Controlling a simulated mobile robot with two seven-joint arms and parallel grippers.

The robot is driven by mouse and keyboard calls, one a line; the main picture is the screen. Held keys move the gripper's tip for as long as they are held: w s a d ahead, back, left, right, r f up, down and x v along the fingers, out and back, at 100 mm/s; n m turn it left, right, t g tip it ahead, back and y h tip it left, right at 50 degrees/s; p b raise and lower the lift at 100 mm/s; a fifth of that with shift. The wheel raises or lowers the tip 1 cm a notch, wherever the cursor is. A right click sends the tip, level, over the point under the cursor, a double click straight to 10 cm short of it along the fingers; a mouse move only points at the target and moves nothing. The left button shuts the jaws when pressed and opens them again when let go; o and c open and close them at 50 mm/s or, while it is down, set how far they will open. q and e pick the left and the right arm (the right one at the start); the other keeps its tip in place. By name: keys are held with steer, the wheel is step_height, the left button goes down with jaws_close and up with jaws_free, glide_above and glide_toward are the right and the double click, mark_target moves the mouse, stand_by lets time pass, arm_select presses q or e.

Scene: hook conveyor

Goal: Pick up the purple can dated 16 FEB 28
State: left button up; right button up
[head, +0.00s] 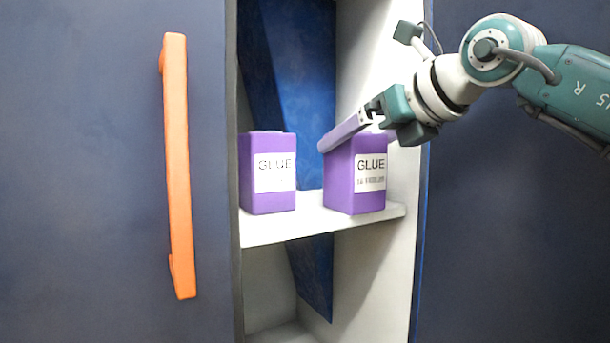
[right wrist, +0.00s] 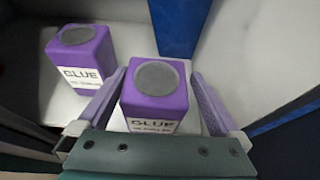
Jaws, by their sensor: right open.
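Two purple cans with white GLUE labels stand upright on a shelf. The left can (head: 268,172) also shows in the right wrist view (right wrist: 84,62). The right can (head: 355,178) is in the middle of the right wrist view (right wrist: 156,92). The small date lines under GLUE are too blurred to read on both. My right gripper (head: 340,138) reaches in from the right at the top of the right can. In the right wrist view its open fingers (right wrist: 159,76) lie on either side of that can, the left finger between the two cans. My left gripper is not in view.
The cans stand on a pale shelf (head: 310,222) in a narrow niche with a light side wall (head: 365,60) on the right. A blue slanted panel (head: 300,90) stands behind. A dark door with an orange handle (head: 177,170) is at the left.

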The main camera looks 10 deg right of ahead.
steer(key=shift+w+a, duration=0.15)
steer(key=shift+w, duration=0.05)
steer(key=shift+s+a+f, duration=0.1)
steer(key=shift+s+f, duration=0.1)
steer(key=shift+s, duration=0.05)
steer(key=shift+r, duration=0.15)
jaws_close()
stand_by(0.3)
